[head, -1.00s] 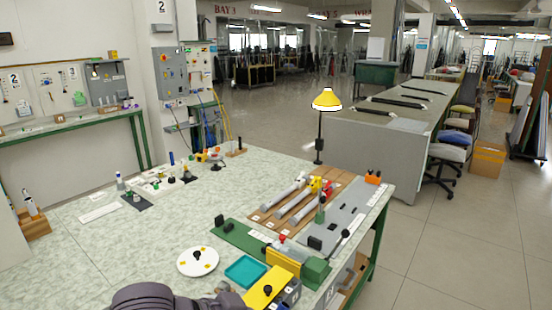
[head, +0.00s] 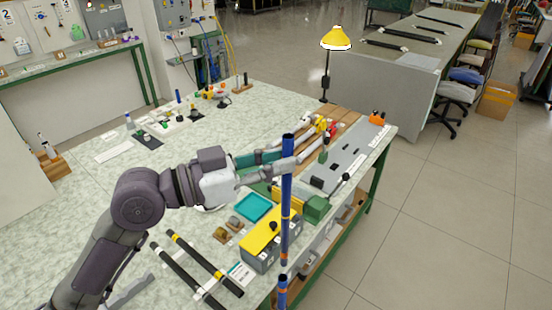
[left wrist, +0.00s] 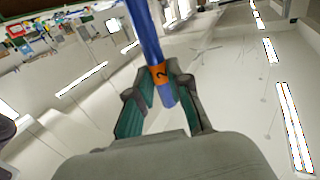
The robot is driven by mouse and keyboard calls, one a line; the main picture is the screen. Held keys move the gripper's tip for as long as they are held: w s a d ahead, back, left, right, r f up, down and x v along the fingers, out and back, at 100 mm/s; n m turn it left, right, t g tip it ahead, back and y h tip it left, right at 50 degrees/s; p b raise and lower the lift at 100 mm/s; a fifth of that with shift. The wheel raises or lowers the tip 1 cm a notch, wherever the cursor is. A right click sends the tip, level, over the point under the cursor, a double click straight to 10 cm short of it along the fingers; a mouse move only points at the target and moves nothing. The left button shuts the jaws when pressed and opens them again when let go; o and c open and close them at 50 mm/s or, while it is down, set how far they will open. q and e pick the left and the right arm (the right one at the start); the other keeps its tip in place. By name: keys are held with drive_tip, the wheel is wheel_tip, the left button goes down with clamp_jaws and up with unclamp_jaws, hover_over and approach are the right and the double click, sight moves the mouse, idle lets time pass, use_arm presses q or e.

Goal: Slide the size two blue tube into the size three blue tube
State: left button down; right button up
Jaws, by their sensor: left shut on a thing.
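My left gripper (head: 288,165) is shut on a long blue tube (head: 287,205), near its upper end, and holds it upright at the table's front edge. In the left wrist view this tube (left wrist: 150,35) lies between the fingers (left wrist: 160,88) and has an orange band marked 2. A second blue tube (head: 282,294) with an orange band stands below it in the head view, cut by the bottom edge. The two tubes look roughly in line. My right gripper is not in view.
A yellow-topped grey box (head: 266,236) and a teal tray (head: 254,207) are near the held tube. Black rods (head: 185,275) with coloured bands lie at the front left. A green fixture (head: 316,208) and a yellow lamp (head: 336,40) are further right. The table's left middle is clear.

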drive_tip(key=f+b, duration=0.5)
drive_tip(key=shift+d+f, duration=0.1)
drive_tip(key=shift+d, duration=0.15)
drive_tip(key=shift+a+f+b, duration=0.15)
drive_tip(key=shift+b, duration=0.15)
idle(1.4)
